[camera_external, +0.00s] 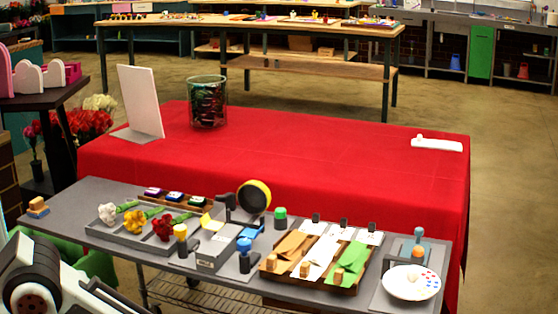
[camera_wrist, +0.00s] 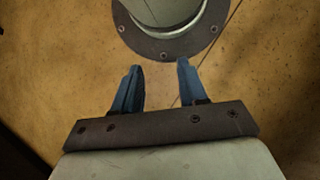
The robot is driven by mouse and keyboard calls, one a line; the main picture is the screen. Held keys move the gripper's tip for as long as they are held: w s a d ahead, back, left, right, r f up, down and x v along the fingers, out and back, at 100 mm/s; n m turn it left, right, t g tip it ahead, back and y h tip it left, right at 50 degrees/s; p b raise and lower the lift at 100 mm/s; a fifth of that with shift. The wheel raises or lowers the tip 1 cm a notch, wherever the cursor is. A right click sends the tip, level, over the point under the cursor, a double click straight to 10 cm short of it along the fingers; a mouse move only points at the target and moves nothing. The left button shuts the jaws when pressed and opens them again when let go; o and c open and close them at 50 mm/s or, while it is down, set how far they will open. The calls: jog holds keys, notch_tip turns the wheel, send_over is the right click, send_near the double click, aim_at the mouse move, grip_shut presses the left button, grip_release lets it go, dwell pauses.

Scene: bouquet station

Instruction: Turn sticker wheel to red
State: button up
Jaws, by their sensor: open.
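The sticker wheel appears to be the white round disc (camera_external: 408,284) with small coloured dots on its right part. It lies on a grey base at the right end of the grey bench in the external view. A pale knob sits on the disc, and a blue-topped peg (camera_external: 418,240) stands just behind it. Which colour is selected is too small to tell. My gripper (camera_wrist: 159,66) is open and empty in the wrist view, its two blue fingers apart. In the external view only part of my arm shows at the lower left, far from the disc; my gripper is outside that picture.
The grey bench (camera_external: 75,203) also holds a flower tray (camera_external: 128,238), a yellow-and-black roll (camera_external: 254,197), a blue-knobbed stand (camera_external: 244,262) and a wooden rack (camera_external: 342,289) of wrapping pieces beside the disc. A red-covered table (camera_external: 300,150) stands behind. The wrist view shows tan floor.

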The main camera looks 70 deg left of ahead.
jog(key=w+d+r+m+t+h, duration=0.1)
jog(key=w+d+r+m, duration=0.4)
jog(key=w+d+r, duration=0.85)
jog(key=w+d+r+m+t+h, duration=0.15)
jog(key=w+d+r+m, duration=0.35)
jog(key=w+d+r, duration=0.85)
jog(key=w+d+r+m+h, duration=0.1)
jog(key=w+d+r+m, duration=0.7)
jog(key=w, duration=1.1)
notch_tip(320, 180, up, 26)
jog(key=n+t+y, duration=0.4)
jog(key=n, duration=0.8)
send_over(414, 268)
notch_tip(414, 268, down, 13)
jog(key=shift+r, duration=0.1)
